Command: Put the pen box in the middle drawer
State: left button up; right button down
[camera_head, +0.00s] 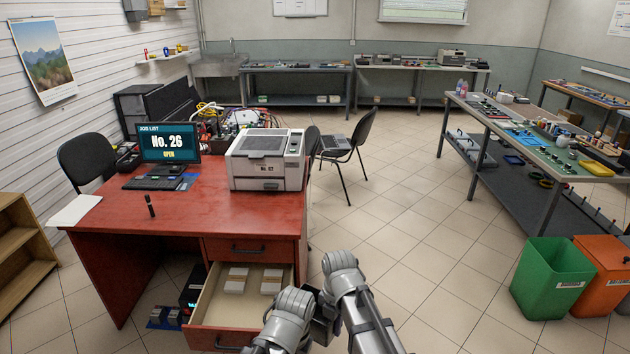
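The red desk (215,211) has a shut top drawer (250,249) with a dark handle. Below it, a drawer (203,306) is pulled out, apparently the middle one. Inside lie pale box-like stacks on the left (236,279) and right (271,281); I cannot tell whether one is the pen box. My two grey arms are together at the drawer's right front corner. My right gripper (325,308) shows only as dark parts between the arm links, and its fingertips are hidden. My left gripper is hidden behind its own wrist.
A printer (266,160), a monitor (169,143), a keyboard (154,183) and a small upright black object (150,206) stand on the desk. Green (552,278) and orange (603,274) bins stand at the right. The floor between the desk and the right bench (560,158) is clear.

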aim_at(245, 323)
jog(key=i+l, duration=0.15)
jog(key=i, duration=0.25)
jog(key=i+l, duration=0.2)
jog(key=i, duration=0.15)
jog(key=i+l, duration=0.15)
jog(key=i, duration=0.25)
jog(key=u, duration=1.7)
jog(key=l, duration=0.1)
